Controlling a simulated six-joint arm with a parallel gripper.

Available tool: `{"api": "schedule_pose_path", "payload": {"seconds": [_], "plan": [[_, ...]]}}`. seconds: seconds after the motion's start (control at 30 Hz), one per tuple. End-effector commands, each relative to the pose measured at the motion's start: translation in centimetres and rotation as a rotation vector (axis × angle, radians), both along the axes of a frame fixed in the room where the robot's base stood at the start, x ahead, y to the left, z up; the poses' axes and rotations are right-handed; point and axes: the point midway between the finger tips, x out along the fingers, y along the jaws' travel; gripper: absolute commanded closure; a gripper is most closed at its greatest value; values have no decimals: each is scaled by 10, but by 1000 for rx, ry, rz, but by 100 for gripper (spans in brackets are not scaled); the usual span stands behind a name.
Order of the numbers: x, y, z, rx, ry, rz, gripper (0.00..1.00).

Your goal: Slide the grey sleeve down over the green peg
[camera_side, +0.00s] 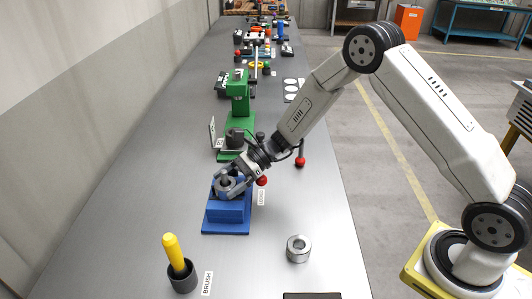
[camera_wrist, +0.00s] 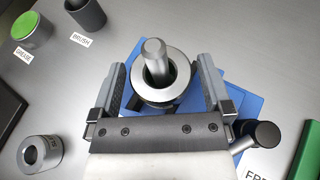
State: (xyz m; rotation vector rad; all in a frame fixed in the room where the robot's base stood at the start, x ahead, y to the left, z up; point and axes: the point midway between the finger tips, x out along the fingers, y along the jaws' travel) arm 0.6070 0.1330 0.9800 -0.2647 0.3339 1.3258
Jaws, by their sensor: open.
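A grey ring-shaped sleeve (camera_wrist: 139,72) sits around a grey metal peg (camera_wrist: 155,58) on the blue fixture (camera_side: 226,211). The peg leans toward the upper left in the wrist view, and its top stands above the sleeve. It looks grey, and I see no green peg. My gripper (camera_wrist: 162,82) is open, with one jaw on each side of the sleeve and a gap on both sides. It also shows over the blue fixture in the side view (camera_side: 230,183). How far down the sleeve sits is hidden.
A second grey ring (camera_side: 299,250) stands on the table at the front. A dark cup (camera_side: 183,278) holds a yellow-handled brush (camera_side: 172,252). A green stand (camera_side: 238,100) is behind the fixture. A green-topped pot (camera_wrist: 28,28) is at upper left. The front table is mostly clear.

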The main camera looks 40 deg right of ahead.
Motion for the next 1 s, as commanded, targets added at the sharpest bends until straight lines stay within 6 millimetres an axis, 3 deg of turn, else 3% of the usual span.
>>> {"api": "schedule_pose_path", "payload": {"seconds": [0.7,1.0], "plan": [[-14,-65,28,0,-3,-2,0],[-16,-69,31,-2,-2,2,0]]}}
